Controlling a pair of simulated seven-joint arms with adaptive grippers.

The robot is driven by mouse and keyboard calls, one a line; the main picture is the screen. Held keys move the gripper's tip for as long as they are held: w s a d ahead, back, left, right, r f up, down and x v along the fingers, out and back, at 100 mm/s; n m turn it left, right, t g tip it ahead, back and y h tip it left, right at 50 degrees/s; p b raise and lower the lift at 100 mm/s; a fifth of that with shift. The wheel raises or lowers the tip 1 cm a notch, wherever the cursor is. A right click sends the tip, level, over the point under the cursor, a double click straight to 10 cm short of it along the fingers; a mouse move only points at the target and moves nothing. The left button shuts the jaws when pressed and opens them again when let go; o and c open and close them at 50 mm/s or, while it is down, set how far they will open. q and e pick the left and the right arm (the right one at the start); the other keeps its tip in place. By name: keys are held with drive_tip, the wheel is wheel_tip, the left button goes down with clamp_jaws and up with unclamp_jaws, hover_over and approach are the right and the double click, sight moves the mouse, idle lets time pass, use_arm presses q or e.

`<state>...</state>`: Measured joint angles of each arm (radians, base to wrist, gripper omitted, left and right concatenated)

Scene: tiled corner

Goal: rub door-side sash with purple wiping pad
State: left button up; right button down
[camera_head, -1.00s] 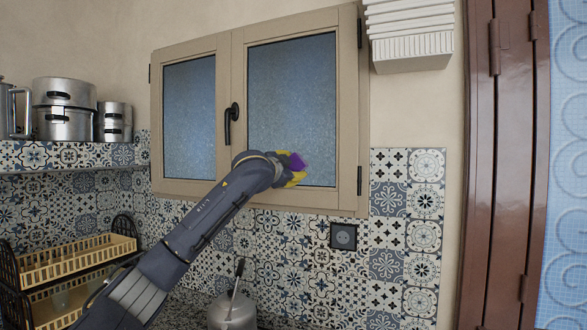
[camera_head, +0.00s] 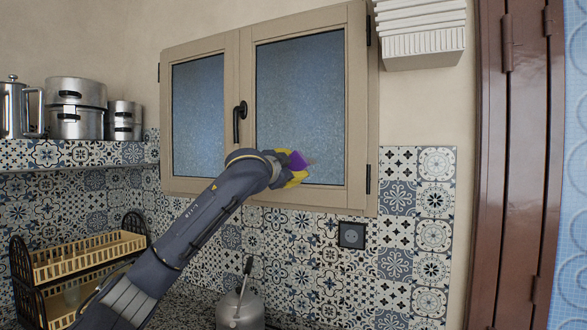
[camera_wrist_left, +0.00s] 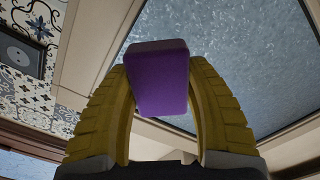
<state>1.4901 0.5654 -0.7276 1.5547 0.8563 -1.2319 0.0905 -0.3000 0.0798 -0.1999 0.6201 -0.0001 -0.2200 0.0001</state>
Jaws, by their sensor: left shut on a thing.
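The window has two beige-framed sashes with frosted panes. The door-side sash (camera_head: 299,110) is the right one, nearer the brown door; it also shows in the left wrist view (camera_wrist_left: 225,55). My left gripper (camera_head: 296,171) is at the lower part of this sash's pane. Its yellow fingers (camera_wrist_left: 160,105) are shut on the purple wiping pad (camera_wrist_left: 158,80), which also shows in the head view (camera_head: 298,160). The pad is in front of the glass; I cannot tell whether it touches. My right gripper is not in view.
A black handle (camera_head: 239,123) sits between the sashes. A white louvred box (camera_head: 424,50) is at upper right, a socket (camera_head: 351,235) below the window. Pots (camera_head: 76,108) stand on the left shelf, a dish rack (camera_head: 88,258) and a kettle (camera_head: 240,308) below. The brown door (camera_head: 508,190) is right.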

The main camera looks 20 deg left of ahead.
sight(291, 166)
use_arm(q)
drive_tip(key=shift+s+a, duration=0.2)
drive_tip(key=shift+s, duration=1.3)
drive_tip(key=shift+r, duration=0.2)
wheel_tip(291, 166, up, 4)
drive_tip(key=s+r, duration=0.1)
drive_tip(key=s, duration=0.2)
drive_tip(key=s+d+f+y, duration=0.1)
drive_tip(key=s+d+f, duration=0.25)
drive_tip(key=f, duration=0.35)
drive_tip(key=s+f, duration=0.6)
drive_tip(key=f, duration=0.9)
drive_tip(key=s+d+f+n+y, duration=0.1)
drive_tip(key=s+f, duration=0.5)
drive_tip(key=f, duration=1)
drive_tip(key=s+d+f, duration=0.1)
drive_tip(key=s+f, duration=0.5)
drive_tip(key=f, duration=0.9)
drive_tip(key=shift+f+n+y, duration=0.3)
drive_tip(key=shift+f, duration=0.1)
